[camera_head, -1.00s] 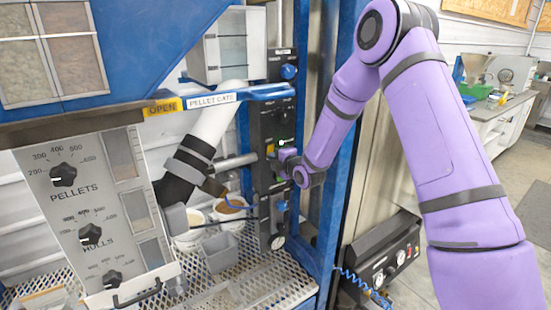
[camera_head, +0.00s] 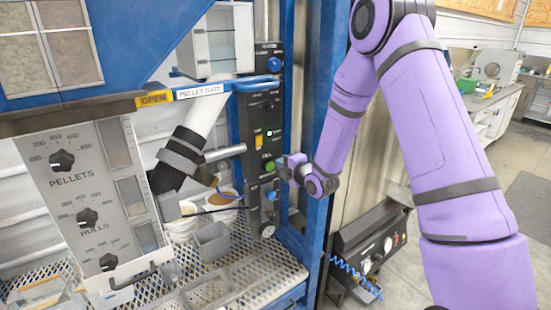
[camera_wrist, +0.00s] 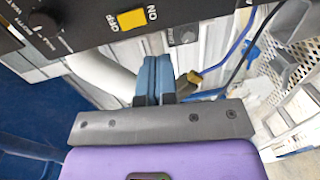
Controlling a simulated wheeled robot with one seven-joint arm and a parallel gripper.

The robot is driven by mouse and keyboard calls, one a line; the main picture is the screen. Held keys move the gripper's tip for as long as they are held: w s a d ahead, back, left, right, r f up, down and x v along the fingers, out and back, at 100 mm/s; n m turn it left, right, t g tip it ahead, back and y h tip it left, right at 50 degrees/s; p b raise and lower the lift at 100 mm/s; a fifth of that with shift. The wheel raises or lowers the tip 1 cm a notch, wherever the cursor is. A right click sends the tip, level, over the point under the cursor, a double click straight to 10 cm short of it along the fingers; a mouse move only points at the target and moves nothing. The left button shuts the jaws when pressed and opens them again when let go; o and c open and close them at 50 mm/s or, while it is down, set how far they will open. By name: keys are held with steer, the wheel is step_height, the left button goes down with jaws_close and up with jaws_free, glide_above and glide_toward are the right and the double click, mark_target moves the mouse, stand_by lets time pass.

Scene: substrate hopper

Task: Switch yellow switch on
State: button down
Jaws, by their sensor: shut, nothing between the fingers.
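The yellow switch (camera_head: 259,141) is on the dark upright control panel, in the upper middle of that panel. The wrist view also shows the yellow switch (camera_wrist: 131,19), with OFF printed at its left and ON at its right. I cannot tell which side is pressed in. My gripper (camera_head: 281,161) is just right of the panel and a little below the switch, apart from it. In the wrist view its blue fingers (camera_wrist: 154,78) are together and empty, below the switch in the picture.
The dark panel (camera_head: 252,178) also carries a green button (camera_head: 269,166) near my gripper and a blue knob (camera_head: 274,65) above. A blue frame post (camera_head: 319,190) stands to the right. A blue pellet gate bar (camera_head: 258,87) crosses above the switch.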

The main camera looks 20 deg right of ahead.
steer(key=shift+f+v, duration=0.15)
steer(key=shift+v, duration=0.45)
steer(key=shift+f+v, duration=0.15)
steer(key=shift+v, duration=0.5)
steer(key=s+d+r+m+g+h, duration=0.25)
steer(key=s+r+m, duration=0.3)
steer(key=r, duration=0.35)
steer(key=s+d+r+m+g+h, duration=0.1)
steer(key=s+r+m+g+h, duration=0.15)
steer(key=s+r+m, duration=0.4)
steer(key=s+r+m+g, duration=0.1)
steer(key=s+r+m, duration=0.2)
steer(key=s, duration=0.6)
steer(key=s+r+m+g, duration=0.2)
steer(key=s+m, duration=0.1)
steer(key=s, duration=0.7)
steer(key=s+r+m+g, duration=0.2)
steer(key=s+r+m, duration=0.1)
steer(key=s, duration=0.6)
steer(key=shift+s+r+m, duration=0.2)
steer(key=shift+r+m, duration=0.1)
steer(key=shift+a, duration=0.15)
